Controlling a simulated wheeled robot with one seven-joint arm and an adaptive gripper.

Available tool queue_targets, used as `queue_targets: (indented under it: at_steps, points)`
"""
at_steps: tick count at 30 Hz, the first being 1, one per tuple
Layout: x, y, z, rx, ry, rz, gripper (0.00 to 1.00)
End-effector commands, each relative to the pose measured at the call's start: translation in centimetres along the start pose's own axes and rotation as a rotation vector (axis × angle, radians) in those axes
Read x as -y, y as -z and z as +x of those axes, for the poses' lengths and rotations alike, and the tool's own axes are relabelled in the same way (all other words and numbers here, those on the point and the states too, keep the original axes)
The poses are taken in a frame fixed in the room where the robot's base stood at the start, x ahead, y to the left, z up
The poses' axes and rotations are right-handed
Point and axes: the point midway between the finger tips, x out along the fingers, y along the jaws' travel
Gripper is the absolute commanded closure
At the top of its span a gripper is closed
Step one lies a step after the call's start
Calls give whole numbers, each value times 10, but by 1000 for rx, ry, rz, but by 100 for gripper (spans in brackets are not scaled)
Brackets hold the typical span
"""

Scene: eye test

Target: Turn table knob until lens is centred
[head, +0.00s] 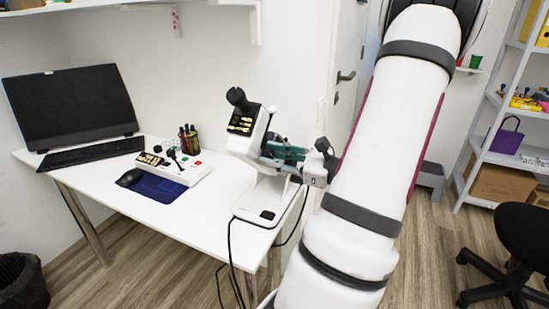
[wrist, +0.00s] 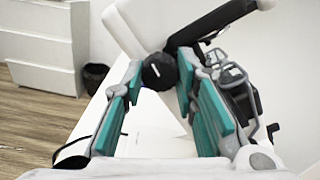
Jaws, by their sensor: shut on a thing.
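A white instrument like a microscope (head: 269,197) stands on the right end of the white desk, with a black eyepiece (head: 238,98) on its tilted head. In the wrist view a round black knob (wrist: 160,71) sits on the instrument's side. My gripper (head: 268,150) reaches in from the right at the instrument's middle. In the wrist view its teal-padded fingers are on either side of the knob, shut on it near their tips.
The white desk (head: 128,215) also holds a monitor (head: 70,103), a keyboard (head: 92,152), a mouse (head: 129,178), a control panel (head: 180,181) and a pen holder (head: 189,140). Cables hang off its right edge. A black chair (head: 520,240) and shelves stand at right.

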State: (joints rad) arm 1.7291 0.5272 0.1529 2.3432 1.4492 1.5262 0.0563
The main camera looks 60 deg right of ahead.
Motion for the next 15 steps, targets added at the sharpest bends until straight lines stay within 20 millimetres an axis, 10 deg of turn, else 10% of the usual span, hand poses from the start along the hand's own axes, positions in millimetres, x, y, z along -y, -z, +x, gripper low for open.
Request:
queue_targets:
  at_steps: [7, 8, 10, 15]
  points:
    - [0, 0, 0, -1, 0, -2, 100]
    - [0, 0, 0, -1, 0, -2, 69]
    - [0, 0, 0, -1, 1, -2, 53]
    - [0, 0, 0, -1, 1, -1, 53]
